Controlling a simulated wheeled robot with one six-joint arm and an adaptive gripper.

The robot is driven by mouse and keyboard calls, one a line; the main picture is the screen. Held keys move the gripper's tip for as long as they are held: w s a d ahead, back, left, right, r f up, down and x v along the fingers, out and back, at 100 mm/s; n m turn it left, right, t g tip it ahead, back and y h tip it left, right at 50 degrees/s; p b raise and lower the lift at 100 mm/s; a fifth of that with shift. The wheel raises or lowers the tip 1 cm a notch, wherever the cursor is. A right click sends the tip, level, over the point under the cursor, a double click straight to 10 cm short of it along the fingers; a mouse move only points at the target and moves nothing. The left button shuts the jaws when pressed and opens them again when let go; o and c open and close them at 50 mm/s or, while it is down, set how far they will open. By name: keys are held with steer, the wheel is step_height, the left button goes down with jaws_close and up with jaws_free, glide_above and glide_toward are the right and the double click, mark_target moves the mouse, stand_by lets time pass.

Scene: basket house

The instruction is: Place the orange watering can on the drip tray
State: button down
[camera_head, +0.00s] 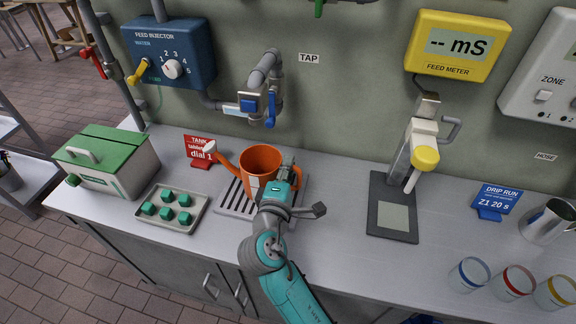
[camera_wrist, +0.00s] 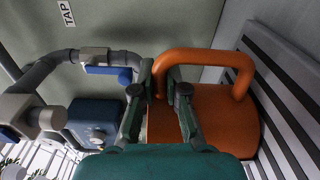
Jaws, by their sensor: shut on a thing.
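The orange watering can (camera_head: 259,158) is upright at the slatted drip tray (camera_head: 228,203), below the tap (camera_head: 258,98). Its spout points left. I cannot tell whether its base touches the slats or is slightly above them. My gripper (camera_head: 284,178) is shut on the can's handle side and hides part of the can and tray. In the wrist view, my gripper's fingers (camera_wrist: 165,84) close at the orange handle (camera_wrist: 213,58), with the can body and dark tray slats beside them.
A red dial card (camera_head: 200,148) stands left of the can. A tray of green cubes (camera_head: 190,222) and a green-lidded box (camera_head: 128,175) are further left. A meter stand with a dark base (camera_head: 378,222) is to the right. Several cups (camera_head: 468,273) stand at the front right.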

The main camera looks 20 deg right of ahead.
steer(key=c, duration=1.2)
jaws_free()
steer(key=shift+f, duration=0.1)
steer(key=v, duration=1.2)
